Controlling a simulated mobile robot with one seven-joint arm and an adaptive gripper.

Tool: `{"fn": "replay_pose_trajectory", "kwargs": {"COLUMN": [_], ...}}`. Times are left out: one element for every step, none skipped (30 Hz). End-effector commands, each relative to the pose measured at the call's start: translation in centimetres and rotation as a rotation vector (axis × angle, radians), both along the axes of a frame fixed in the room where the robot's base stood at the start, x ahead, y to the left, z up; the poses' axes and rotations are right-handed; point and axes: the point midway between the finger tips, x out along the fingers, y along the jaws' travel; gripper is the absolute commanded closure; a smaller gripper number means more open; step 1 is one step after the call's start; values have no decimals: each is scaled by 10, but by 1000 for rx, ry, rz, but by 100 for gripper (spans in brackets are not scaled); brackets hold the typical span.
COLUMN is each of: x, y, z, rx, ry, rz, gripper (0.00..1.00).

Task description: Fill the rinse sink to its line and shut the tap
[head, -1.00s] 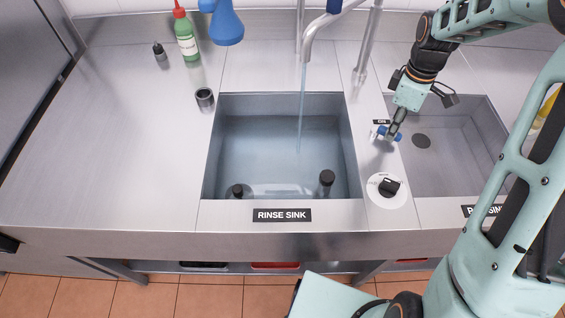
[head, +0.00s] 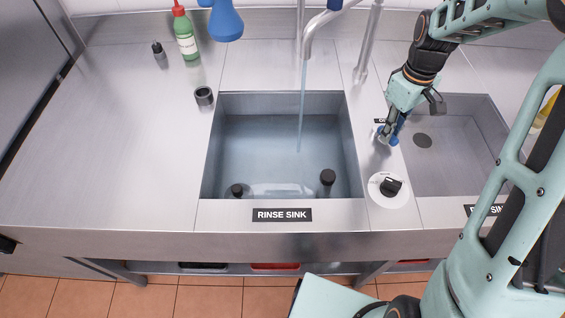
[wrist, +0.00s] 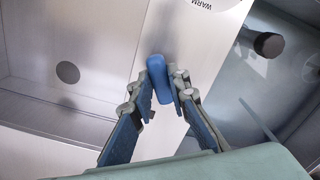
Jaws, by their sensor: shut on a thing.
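The rinse sink (head: 208,150) is a steel basin with a label on its front edge. Water (head: 260,150) stands in it, and a thin stream (head: 301,100) falls into it from the tap spout (head: 309,40). I cannot make out a fill line. A blue tap handle (head: 393,141) sits on the strip between the two sinks. My gripper (head: 388,130) is shut on this handle. In the wrist view the blue handle (wrist: 158,78) is between the fingertips of my gripper (wrist: 160,84).
Two dark-capped posts (head: 327,178) stand in the rinse sink. A black knob on a white dial (head: 389,187) is in front of the handle. A second sink (head: 450,170) is at right. A green bottle (head: 186,38) and a dark cup (head: 204,96) stand left; the left counter is mostly clear.

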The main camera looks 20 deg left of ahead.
Motion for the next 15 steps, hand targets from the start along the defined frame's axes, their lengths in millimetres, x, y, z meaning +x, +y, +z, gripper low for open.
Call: {"fn": "replay_pose_trajectory", "kwargs": {"x": [1, 1, 1, 1, 1, 1, 0, 0, -1, -2, -3, -4, -4, -5, -5], "y": [1, 1, 1, 1, 1, 1, 2, 2, 3, 4, 5, 6, 6, 6, 7], "z": [1, 1, 1, 1, 1, 1, 0, 0, 0, 0, 0, 0, 0, 0, 0], "rx": [2, 2, 2, 2, 2, 2, 2, 2, 2, 1, 1, 1, 1, 1, 2], "ry": [-3, -3, -3, -3, -3, -3, -3, -3, -3, -3, -3, -3, -3, -3, -3], "rz": [0, 0, 1, 1, 1, -1, -9, -24, -51, -76, -103, -137, -161, -181, -200], "gripper": [100, 100, 100, 100, 100, 100, 100, 100, 100, 100, 100, 100, 100, 100, 100]}}
